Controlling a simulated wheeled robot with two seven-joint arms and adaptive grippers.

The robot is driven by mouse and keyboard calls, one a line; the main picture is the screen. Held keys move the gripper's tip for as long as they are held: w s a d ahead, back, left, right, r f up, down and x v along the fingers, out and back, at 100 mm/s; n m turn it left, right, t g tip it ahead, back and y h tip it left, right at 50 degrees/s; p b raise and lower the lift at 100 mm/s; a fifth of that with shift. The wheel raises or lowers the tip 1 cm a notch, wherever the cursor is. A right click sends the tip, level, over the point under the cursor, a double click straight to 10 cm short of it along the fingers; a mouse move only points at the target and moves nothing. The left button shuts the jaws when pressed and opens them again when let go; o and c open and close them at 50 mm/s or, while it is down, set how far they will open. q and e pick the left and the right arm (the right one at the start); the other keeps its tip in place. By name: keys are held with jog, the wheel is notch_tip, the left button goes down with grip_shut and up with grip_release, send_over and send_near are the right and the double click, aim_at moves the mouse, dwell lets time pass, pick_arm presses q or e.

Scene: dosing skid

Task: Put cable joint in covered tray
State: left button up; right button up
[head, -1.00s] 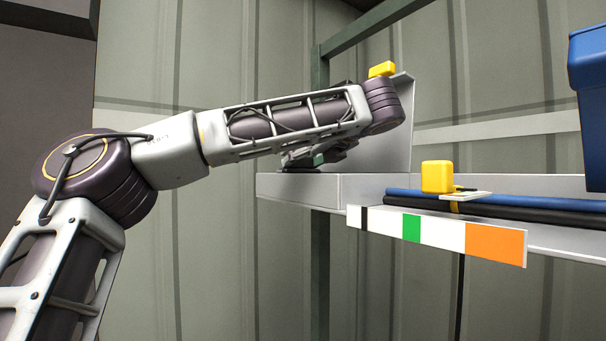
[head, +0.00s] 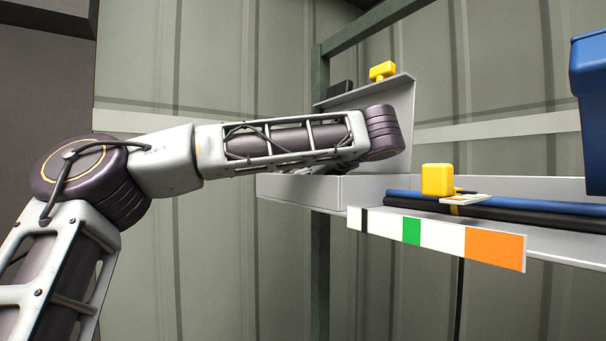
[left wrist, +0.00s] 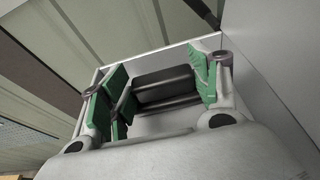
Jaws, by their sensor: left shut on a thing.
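The grey covered tray (head: 300,190) is at the middle of the head view, with its lid (head: 398,92) standing up at the back and a yellow knob (head: 382,71) on the lid. My left arm reaches across in front of it. In the left wrist view my left gripper (left wrist: 162,90) has its green pads shut on a dark cylindrical piece, the cable joint (left wrist: 165,80). Pale walls and a pale floor surround the held piece there. In the head view the gripper is almost wholly hidden behind my arm. My right gripper is not in view.
Right of the tray, a shelf holds blue and black pipes (head: 520,203) and a yellow block (head: 437,179). A color-striped strip (head: 437,235) runs along its front. A blue bin (head: 590,110) is at the far right. A black block (head: 340,89) shows behind the lid's left end.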

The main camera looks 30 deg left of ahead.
pick_arm(q)
jog(key=shift+f, duration=0.15)
jog(key=o, duration=1.1)
jog(key=shift+c, duration=0.2)
jog(key=shift+r, duration=0.25)
jog(key=shift+s+d+r, duration=0.1)
jog(key=shift+s+d, duration=0.05)
jog(key=shift+d, duration=0.3)
jog(key=shift+b+v, duration=0.9)
jog(key=shift+v, duration=1.05)
jog(key=shift+b+v, duration=0.55)
jog(key=shift+v, duration=3.05)
